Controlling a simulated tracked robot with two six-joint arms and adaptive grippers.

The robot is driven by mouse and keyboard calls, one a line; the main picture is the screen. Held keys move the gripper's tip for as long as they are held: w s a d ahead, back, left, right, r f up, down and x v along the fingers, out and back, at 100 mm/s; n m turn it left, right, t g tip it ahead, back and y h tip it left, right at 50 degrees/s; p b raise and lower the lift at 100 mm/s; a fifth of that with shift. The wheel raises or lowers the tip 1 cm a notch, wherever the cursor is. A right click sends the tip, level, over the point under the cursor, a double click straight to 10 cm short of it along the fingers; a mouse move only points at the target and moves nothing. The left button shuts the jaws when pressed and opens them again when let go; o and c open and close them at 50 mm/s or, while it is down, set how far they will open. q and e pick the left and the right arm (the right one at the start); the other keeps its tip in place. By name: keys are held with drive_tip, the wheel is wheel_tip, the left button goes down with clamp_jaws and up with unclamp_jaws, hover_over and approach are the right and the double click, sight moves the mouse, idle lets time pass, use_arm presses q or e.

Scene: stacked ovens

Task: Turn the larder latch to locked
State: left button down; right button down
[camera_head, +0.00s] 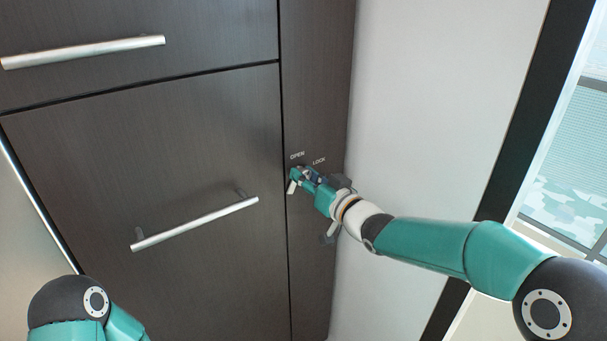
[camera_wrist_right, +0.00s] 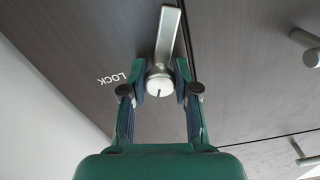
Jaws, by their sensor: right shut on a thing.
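The larder latch (camera_wrist_right: 168,40) shows in the right wrist view as a silver lever on a round pale hub with a short dark mark. It is mounted on a dark wood panel, with the lever pointing up the picture. My right gripper (camera_wrist_right: 160,82) is shut on the latch, one fingertip on each side at the hub. In the head view the right gripper (camera_head: 302,180) is at the narrow panel just below the printed words OPEN (camera_head: 297,155) and LOCK (camera_head: 319,160), and it largely hides the latch. LOCK (camera_wrist_right: 112,78) also shows left of the hub in the wrist view. My left gripper is out of view.
A dark door with a silver bar handle (camera_head: 195,224) stands left of the latch panel. A drawer front with another bar handle (camera_head: 83,51) is above it. A pale wall (camera_head: 430,100) lies to the right, then a dark-framed window (camera_head: 572,150).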

drive_tip(key=m+p, duration=0.2)
drive_tip(key=m, duration=0.5)
drive_tip(key=shift+f, duration=0.15)
drive_tip(key=m+p, duration=0.1)
drive_tip(key=m, duration=0.2)
drive_tip(key=shift+m, duration=0.4)
drive_tip(key=shift+f+m+p, duration=0.1)
drive_tip(key=shift+m+p, duration=0.35)
drive_tip(key=shift+m, duration=0.65)
drive_tip(key=shift+s, duration=0.1)
drive_tip(key=c, duration=1.1)
unclamp_jaws()
drive_tip(key=shift+o, duration=1.3)
drive_tip(key=shift+r, duration=0.2)
